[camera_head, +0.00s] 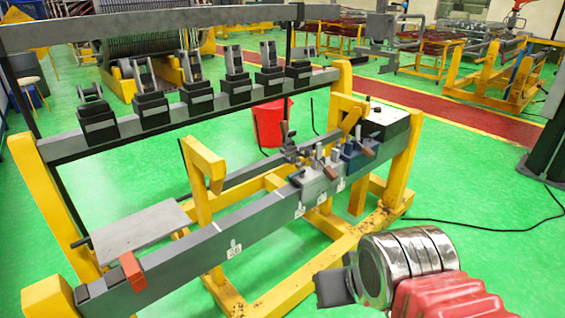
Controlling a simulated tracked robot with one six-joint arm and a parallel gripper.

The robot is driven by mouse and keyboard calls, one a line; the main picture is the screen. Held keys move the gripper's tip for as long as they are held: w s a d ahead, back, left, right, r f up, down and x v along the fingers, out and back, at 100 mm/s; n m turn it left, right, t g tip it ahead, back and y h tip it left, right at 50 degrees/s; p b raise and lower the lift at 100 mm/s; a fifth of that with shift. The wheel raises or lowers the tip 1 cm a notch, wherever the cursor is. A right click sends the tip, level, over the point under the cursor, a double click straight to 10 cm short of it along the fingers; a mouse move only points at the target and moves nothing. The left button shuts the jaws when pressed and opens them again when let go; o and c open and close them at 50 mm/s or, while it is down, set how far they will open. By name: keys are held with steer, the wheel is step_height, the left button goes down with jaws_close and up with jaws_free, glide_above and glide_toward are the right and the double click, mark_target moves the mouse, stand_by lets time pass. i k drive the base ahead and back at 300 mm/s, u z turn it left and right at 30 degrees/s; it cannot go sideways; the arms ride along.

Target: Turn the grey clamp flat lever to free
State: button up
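The grey clamp (310,177) sits on the long grey beam of the yellow frame, right of the picture's middle. Small upright pins and a brown flat lever (331,172) show on it; the lever's exact turn is too small to tell. A blue clamp (352,158) with a similar brown lever (369,152) sits just right of it. My arm comes in at the lower right, with silver rings and a red ribbed sleeve. A dark block at its end, seemingly my gripper (335,288), is well apart from and below the clamps; its fingers cannot be made out.
An orange-red block (132,271) and a flat grey plate (140,227) are at the beam's left. A rear rail (180,115) carries several black holders. A black box (386,122) stands beyond the clamps. Open green floor (480,215) lies to the right.

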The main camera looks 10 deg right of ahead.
mark_target(301, 172)
steer(key=z, duration=0.05)
steer(key=i, duration=1.2)
